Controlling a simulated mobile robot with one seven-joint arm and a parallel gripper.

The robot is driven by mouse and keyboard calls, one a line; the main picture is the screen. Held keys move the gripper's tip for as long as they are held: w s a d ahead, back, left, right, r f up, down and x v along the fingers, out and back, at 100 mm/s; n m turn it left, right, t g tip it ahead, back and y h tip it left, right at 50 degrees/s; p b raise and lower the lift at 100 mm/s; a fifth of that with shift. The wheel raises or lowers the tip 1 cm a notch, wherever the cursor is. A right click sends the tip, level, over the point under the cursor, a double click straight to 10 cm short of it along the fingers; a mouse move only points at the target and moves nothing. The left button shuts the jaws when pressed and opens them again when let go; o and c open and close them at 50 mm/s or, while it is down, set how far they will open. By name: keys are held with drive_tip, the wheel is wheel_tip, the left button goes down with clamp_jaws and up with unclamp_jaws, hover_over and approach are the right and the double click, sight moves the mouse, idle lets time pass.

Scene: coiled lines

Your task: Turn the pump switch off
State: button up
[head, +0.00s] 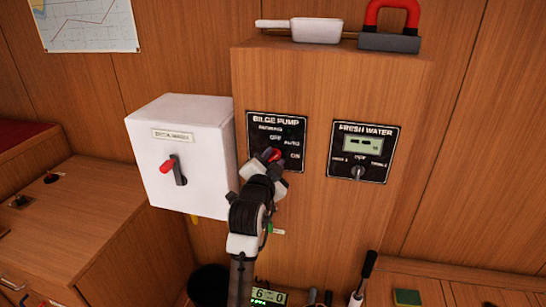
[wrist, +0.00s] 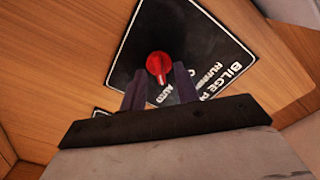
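The bilge pump panel (head: 258,127) is a black plate on the front of a wooden cabinet, with the labels OFF, AUTO and ON. Its red switch knob (head: 274,154) shows just past my gripper (head: 264,168), which covers the lower part of the panel. In the wrist view the red knob (wrist: 158,66) lies ahead of and between the two fingertips of my gripper (wrist: 159,84). The fingers are apart, with a gap on each side of the knob. I cannot tell which label the knob points to.
A white box (head: 185,150) with a red-handled switch (head: 170,165) stands out to the left. A fresh water panel (head: 362,152) with a small knob is on the right.

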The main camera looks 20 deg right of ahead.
drive_tip(key=shift+w+d, duration=0.1)
drive_tip(key=shift+w, duration=0.05)
drive_tip(key=shift+c, duration=0.3)
clamp_jaws()
drive_tip(key=shift+n, duration=0.3)
drive_tip(key=n+p, duration=0.1)
drive_tip(key=n, duration=0.3)
drive_tip(key=shift+r, duration=0.1)
drive_tip(key=shift+n+p, duration=0.85)
drive_tip(key=shift+n, duration=1.25)
